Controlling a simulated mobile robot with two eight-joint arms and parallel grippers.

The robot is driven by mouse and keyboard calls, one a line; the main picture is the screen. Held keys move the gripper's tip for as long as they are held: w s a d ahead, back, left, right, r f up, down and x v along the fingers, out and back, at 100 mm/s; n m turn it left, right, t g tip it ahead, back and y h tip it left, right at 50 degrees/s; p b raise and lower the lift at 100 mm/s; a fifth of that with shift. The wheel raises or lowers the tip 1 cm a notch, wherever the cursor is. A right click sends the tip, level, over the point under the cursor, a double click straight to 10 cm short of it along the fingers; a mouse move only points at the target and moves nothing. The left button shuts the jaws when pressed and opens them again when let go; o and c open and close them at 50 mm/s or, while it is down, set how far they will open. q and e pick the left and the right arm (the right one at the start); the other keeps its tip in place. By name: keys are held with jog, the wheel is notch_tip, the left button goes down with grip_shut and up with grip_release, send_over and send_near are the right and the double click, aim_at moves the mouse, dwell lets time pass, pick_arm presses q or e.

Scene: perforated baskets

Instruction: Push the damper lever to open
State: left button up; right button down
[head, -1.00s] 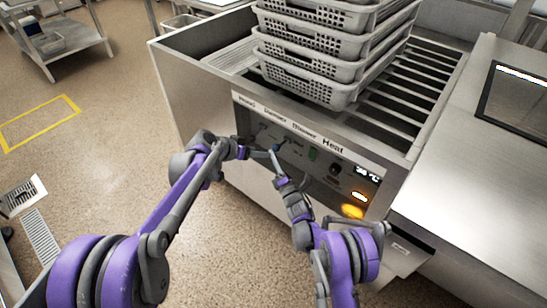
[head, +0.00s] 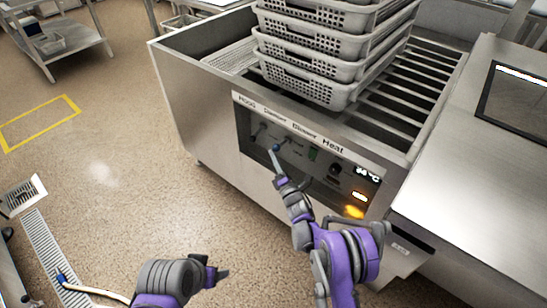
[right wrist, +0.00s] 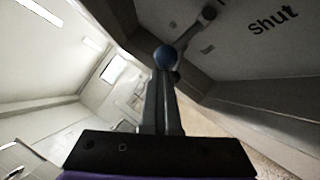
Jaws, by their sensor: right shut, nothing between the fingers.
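The damper lever with its blue ball knob (head: 276,148) sits on the black control panel (head: 243,122), below the Damper label. My right gripper (head: 277,164) is shut and empty, its fingertips at the blue knob from below. In the right wrist view the blue knob (right wrist: 164,57) shows right at the tips of the shut fingers (right wrist: 162,82); I cannot tell if they touch.
Stacked perforated baskets (head: 305,72) stand above on the machine. A steel counter (head: 460,210) is at right.

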jog(key=r+m, duration=0.1)
jog(key=r+m+h, duration=0.1)
jog(key=d+r+m+p, duration=0.1)
jog(key=r, duration=0.1)
jog(key=shift+w+m+g+h, duration=0.3)
jog(key=shift+w+g, duration=0.05)
jog(key=shift+g, duration=0.05)
pick_arm(q)
jog(key=shift+n+y, duration=0.3)
jog(key=shift+y, duration=0.1)
jog(key=s, duration=0.2)
jog(key=s+a, duration=0.1)
jog(key=s, duration=0.1)
jog(key=shift+a+f, duration=0.15)
jog(key=shift+f, duration=0.05)
jog(key=shift+r+p, duration=0.35)
pick_arm(e)
send_near(277, 148)
jog(key=s, duration=0.1)
jog(key=s+r, duration=0.1)
jog(key=shift+s+a+r, duration=0.15)
jog(key=shift+s+r, duration=0.1)
jog(key=shift+s, duration=0.15)
